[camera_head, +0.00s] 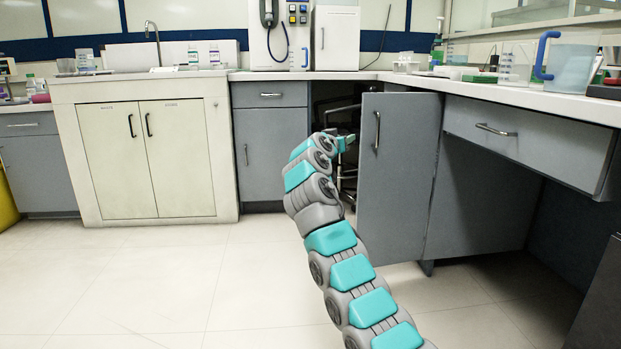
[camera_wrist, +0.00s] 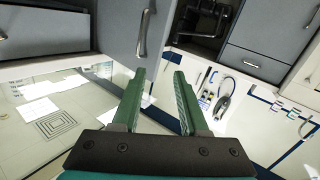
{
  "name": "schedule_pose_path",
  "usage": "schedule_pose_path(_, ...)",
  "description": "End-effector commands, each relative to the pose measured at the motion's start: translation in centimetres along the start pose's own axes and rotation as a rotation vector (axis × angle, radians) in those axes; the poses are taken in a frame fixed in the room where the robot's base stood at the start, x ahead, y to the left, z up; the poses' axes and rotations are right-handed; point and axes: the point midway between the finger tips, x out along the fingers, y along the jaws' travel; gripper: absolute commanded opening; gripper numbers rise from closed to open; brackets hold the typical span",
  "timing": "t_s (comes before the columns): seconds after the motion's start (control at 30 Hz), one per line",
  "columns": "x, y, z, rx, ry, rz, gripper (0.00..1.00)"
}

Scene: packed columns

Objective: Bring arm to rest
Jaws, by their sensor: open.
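My arm (camera_head: 350,270), grey and teal, reaches up from the bottom right of the middle in the head view. My gripper (camera_head: 346,141) is beside the left edge of a grey cabinet door (camera_head: 400,185), which stands open. In the wrist view, the two green fingers of my gripper (camera_wrist: 160,73) are apart with nothing between them. The door's metal handle (camera_wrist: 145,33) is just beyond the fingertips, and I see no finger around it. The handle also shows in the head view (camera_head: 377,131).
The open cabinet's dark inside (camera_head: 335,97) holds dark metal items. A grey drawer (camera_head: 530,140) sticks out at the right under the counter (camera_head: 520,95), which carries plastic containers. A cream sink cabinet (camera_head: 150,155) stands left. The tiled floor (camera_head: 150,280) is clear at left.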

Motion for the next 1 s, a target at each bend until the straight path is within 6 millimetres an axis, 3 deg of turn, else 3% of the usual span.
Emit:
schedule_pose_path(0.23, -0.1, -0.2, 0.0, -0.137, -0.058, 0.017, 0.43)
schedule_pose_path(0.43, -0.3, 2.1, 1.0, -0.284, -0.166, 0.056, 0.43)
schedule_pose_path(0.57, -1.0, 4.9, 1.8, -0.358, -0.251, 0.086, 0.43)
schedule_pose_path(0.77, -3.0, 10.6, 4.0, -0.437, -0.407, 0.129, 0.43)
schedule_pose_path(1.0, -7.9, 18.2, 7.5, -0.471, -0.613, 0.157, 0.43)
